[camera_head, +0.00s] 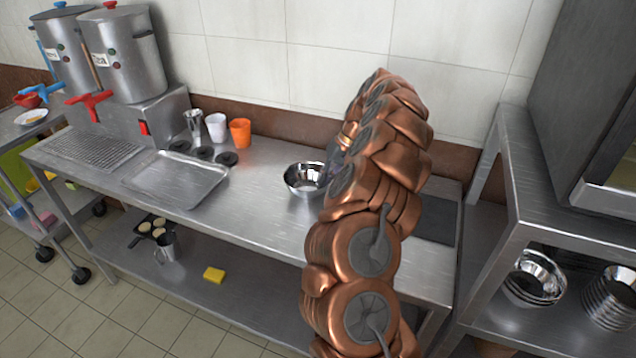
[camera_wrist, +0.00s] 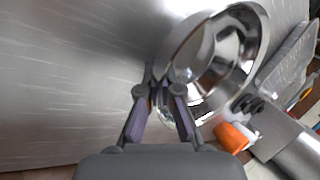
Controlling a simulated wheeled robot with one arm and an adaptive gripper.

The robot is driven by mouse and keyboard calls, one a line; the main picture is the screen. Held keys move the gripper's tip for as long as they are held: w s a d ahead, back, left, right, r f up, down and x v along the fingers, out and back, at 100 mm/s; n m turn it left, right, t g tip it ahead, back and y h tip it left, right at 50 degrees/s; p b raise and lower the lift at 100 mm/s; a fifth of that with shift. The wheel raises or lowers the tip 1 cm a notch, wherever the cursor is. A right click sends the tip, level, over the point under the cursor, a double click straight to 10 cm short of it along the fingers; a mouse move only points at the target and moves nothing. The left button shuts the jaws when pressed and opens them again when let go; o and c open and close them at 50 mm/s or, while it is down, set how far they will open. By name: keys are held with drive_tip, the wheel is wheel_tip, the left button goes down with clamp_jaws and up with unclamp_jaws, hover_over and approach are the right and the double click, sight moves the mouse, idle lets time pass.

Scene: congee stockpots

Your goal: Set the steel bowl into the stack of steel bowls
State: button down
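A shiny steel bowl (camera_head: 304,179) stands upright on the steel counter, right of its middle. It also shows large in the wrist view (camera_wrist: 238,62). My gripper (camera_wrist: 157,82) is at the bowl's rim, on the right side of the bowl in the head view, where my arm mostly hides it. The two fingers come close together at the rim. I cannot tell whether they pinch it. A stack of steel bowls (camera_head: 535,280) sits on the shelf unit at the right. A second, taller stack of steel ware (camera_head: 611,298) stands right of it.
The counter (camera_head: 262,200) also bears a flat tray (camera_head: 178,180), a steel cup (camera_head: 193,126), a white cup (camera_head: 216,127) and an orange cup (camera_head: 240,132). Two large stockpots (camera_head: 125,55) stand at the left. A shelf post (camera_head: 507,225) rises left of the stacks.

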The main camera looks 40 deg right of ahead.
drive_tip(key=shift+r+b, duration=0.6)
drive_tip(key=shift+r, duration=1)
drive_tip(key=shift+s+a+r, duration=0.1)
drive_tip(key=shift+r, duration=0.05)
drive_tip(key=shift+s+a+r+b, duration=0.25)
drive_tip(key=shift+s+a+b, duration=0.4)
drive_tip(key=shift+s+a, duration=1.15)
drive_tip(key=shift+s+a+r+b, duration=0.2)
drive_tip(key=shift+s+a+b, duration=0.6)
drive_tip(key=shift+s, duration=1.9)
drive_tip(key=shift+s+a+r+b, duration=0.25)
drive_tip(key=shift+s+a+b, duration=0.3)
drive_tip(key=shift+s+a, duration=1.3)
drive_tip(key=shift+s+d, duration=0.4)
